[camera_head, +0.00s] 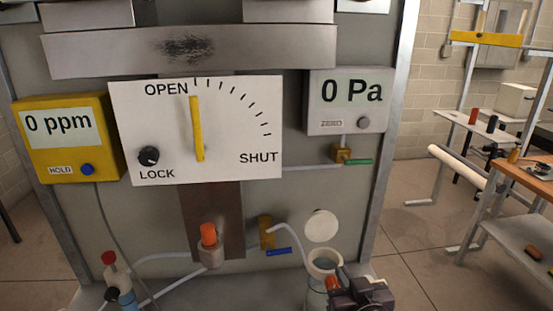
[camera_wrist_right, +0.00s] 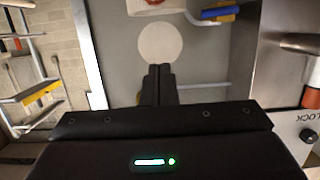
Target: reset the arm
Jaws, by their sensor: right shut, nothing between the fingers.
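My right gripper (camera_head: 345,285) is at the bottom right of the head view, in front of the panel's lower right and beside a clear jar (camera_head: 318,297). In the right wrist view its two dark fingers (camera_wrist_right: 160,72) are pressed together with nothing between them. They point towards the grey panel, near a white round disc (camera_wrist_right: 161,43); how far apart they are is hard to tell. The disc also shows in the head view (camera_head: 321,226). My left gripper is not in view.
The panel carries a white OPEN/SHUT dial (camera_head: 225,120) with its yellow pointer upright, a yellow ppm meter (camera_head: 68,135) and a grey pressure meter (camera_head: 350,102). A blue-handled valve (camera_head: 267,232) and an orange-capped fitting (camera_head: 209,245) sit below. Benches (camera_head: 520,185) stand right; floor between is clear.

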